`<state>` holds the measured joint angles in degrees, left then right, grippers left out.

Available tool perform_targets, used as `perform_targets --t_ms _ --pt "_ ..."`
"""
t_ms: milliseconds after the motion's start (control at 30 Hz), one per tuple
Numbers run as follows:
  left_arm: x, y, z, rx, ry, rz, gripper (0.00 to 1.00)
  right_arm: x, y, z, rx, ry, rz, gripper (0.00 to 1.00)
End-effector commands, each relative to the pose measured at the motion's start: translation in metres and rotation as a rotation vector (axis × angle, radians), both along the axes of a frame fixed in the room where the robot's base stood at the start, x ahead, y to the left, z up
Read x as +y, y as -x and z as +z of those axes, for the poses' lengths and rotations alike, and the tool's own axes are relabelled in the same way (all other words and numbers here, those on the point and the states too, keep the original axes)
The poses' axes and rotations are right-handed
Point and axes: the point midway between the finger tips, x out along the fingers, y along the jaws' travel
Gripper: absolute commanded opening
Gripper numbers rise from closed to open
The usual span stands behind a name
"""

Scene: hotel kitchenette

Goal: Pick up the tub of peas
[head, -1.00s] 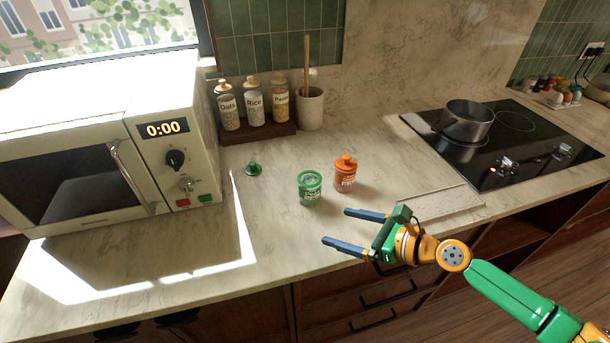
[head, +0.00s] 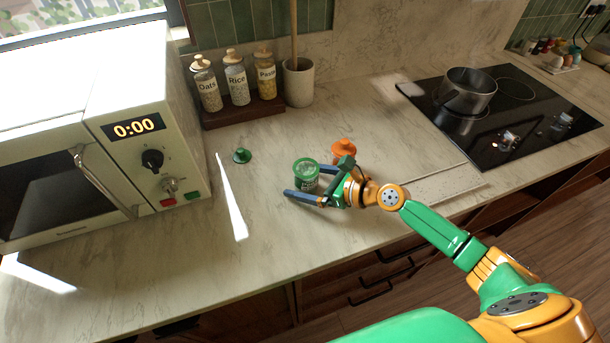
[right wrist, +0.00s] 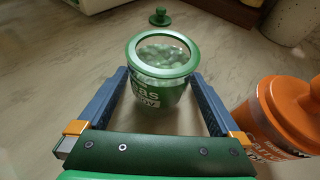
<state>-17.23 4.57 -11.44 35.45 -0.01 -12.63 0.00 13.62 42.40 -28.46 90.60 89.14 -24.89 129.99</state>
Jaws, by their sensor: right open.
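The tub of peas (head: 306,174) is a small green-rimmed glass tub standing upright and open on the counter. In the right wrist view the tub (right wrist: 161,75) shows peas inside and a partly hidden label. My right gripper (head: 303,181) is open, low over the counter, with a blue finger on either side of the tub. In the right wrist view its fingers (right wrist: 159,92) flank the tub's near part, with a gap visible on the near side. A green lid with a knob (head: 242,156) lies on the counter behind and left of the tub. My left gripper is not in view.
An orange lidded tub (head: 343,150) stands close right of the peas, near my right gripper; it also shows in the wrist view (right wrist: 280,115). A microwave (head: 150,125) stands left, jars (head: 237,82) and a utensil crock (head: 299,85) behind, a hob with pot (head: 468,90) right.

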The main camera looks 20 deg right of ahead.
Motion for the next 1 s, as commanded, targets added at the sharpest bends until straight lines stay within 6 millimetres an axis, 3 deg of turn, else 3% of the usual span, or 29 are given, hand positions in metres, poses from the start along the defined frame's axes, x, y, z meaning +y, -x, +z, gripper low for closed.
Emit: perform_targets --t_ms 67,400,733,867,1000 --pt "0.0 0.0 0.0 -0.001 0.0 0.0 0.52 0.0 0.0 0.0 0.0 0.0 0.0 1.0" --pt "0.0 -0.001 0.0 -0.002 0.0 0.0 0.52 -0.001 0.0 0.001 -0.002 0.0 -0.001 0.11" --pt "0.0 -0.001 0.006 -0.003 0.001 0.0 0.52 -0.001 0.0 0.011 -0.002 0.002 0.001 0.11" --pt "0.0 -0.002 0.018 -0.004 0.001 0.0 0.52 -0.001 0.0 0.034 -0.004 0.002 0.001 0.11" --pt "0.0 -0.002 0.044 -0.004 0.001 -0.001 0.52 -0.004 0.026 0.069 0.001 0.005 0.003 0.11"
